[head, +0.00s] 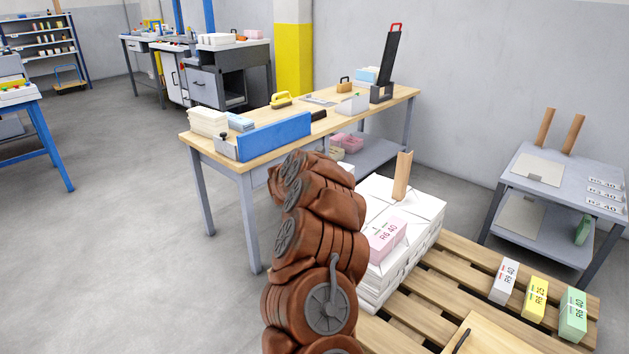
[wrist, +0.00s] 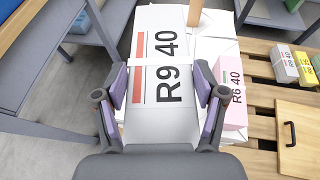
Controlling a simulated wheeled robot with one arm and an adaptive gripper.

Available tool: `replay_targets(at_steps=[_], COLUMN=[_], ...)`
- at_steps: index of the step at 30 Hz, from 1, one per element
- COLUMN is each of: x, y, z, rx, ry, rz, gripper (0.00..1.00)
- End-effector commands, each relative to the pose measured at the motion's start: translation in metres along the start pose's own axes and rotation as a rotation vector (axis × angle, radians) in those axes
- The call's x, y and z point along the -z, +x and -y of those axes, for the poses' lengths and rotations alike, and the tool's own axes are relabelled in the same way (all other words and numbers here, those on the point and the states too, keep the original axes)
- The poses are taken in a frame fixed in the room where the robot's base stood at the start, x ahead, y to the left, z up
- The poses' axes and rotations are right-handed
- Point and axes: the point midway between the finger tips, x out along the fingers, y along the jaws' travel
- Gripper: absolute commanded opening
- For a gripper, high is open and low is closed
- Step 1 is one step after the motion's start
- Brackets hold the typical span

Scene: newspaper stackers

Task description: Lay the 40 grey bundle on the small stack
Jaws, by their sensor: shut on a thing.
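In the wrist view my gripper (wrist: 161,100) is shut on a pale grey bundle (wrist: 158,60) marked R9 40, with a red bar on its top. Its fingers press on the bundle's two long sides. The white paper stack (head: 408,260) stands on a pallet, and it also shows in the wrist view (wrist: 218,50) beyond and right of the bundle. A pink bundle (head: 388,238) marked 40 lies on the stack; it also shows in the wrist view (wrist: 233,92). In the head view my arm hides the gripper and held bundle. I cannot tell whether the held bundle touches the stack.
A wooden post (head: 402,176) rises at the stack. A white bundle (head: 505,281), a yellow bundle (head: 535,298) and a green bundle (head: 573,314) lie on the pallet (head: 467,257). A handled wooden board (head: 490,338) is in front. A workbench (head: 330,118) stands behind my arm.

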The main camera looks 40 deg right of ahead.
Motion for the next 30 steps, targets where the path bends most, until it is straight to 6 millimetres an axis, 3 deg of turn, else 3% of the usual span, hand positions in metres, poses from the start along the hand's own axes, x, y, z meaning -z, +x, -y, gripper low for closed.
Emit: replay_targets(at_steps=[1, 6, 18, 24, 30], x=[0.011, 0.025, 0.063, 0.073, 0.075], y=[0.013, 0.043, 0.107, 0.125, 0.132], z=[0.005, 0.025, 0.065, 0.078, 0.083], rx=[0.013, 0.057, 0.141, 0.167, 0.177], ry=[0.004, 0.025, 0.059, 0.067, 0.073], rz=[0.005, 0.007, 0.007, 0.007, 0.007], gripper=[0.01, 0.01, 0.01, 0.01, 0.01])
